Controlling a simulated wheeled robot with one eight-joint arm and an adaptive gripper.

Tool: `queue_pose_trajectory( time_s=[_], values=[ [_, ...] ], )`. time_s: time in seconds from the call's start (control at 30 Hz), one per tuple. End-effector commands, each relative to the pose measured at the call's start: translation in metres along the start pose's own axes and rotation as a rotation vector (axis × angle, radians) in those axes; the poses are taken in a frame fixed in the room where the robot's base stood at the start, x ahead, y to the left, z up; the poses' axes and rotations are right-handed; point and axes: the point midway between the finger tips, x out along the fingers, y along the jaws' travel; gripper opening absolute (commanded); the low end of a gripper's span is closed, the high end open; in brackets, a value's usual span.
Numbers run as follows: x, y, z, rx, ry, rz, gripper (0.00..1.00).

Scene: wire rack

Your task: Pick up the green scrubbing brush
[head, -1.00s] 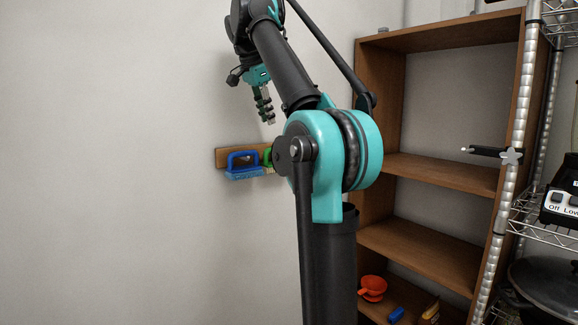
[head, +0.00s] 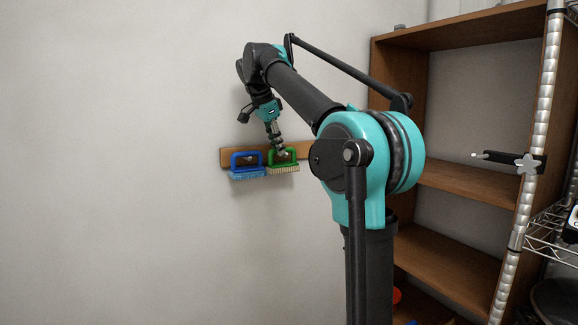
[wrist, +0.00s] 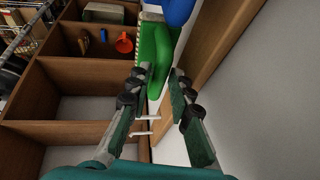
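The green scrubbing brush (head: 284,168) hangs on a wooden wall board (head: 304,149), bristles down, to the right of a blue brush. My gripper (head: 279,151) reaches down from above to its handle. In the wrist view the green brush (wrist: 161,60) shows its handle between the tips of my gripper (wrist: 159,78). The two fingers stand apart, one on each side of the handle, with a gap visible. Firm contact cannot be made out.
The blue brush (head: 247,172) hangs close on the left; its edge shows in the wrist view (wrist: 178,10). A wooden shelf unit (head: 465,180) and a metal wire rack (head: 541,120) stand to the right. The wall on the left is bare.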

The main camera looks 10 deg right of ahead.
Motion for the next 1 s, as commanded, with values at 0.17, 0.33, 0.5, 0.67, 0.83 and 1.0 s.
queue_pose_trajectory(
  time_s=[0.17,0.33,0.5,0.67,0.83,1.0],
  values=[
    [-0.0001,0.0000,-0.0001,0.000,0.000,0.000,0.19],
    [-0.0001,-0.0001,-0.0003,0.000,0.000,0.000,0.00],
    [-0.0002,-0.0001,-0.0003,0.000,0.000,0.000,0.00],
    [-0.0003,0.0000,-0.0004,0.000,0.000,0.000,0.00],
    [-0.0009,-0.0002,-0.0007,0.000,0.000,0.000,0.00],
    [-0.0073,-0.0019,-0.0033,0.000,0.000,0.000,0.00]
  ],
)
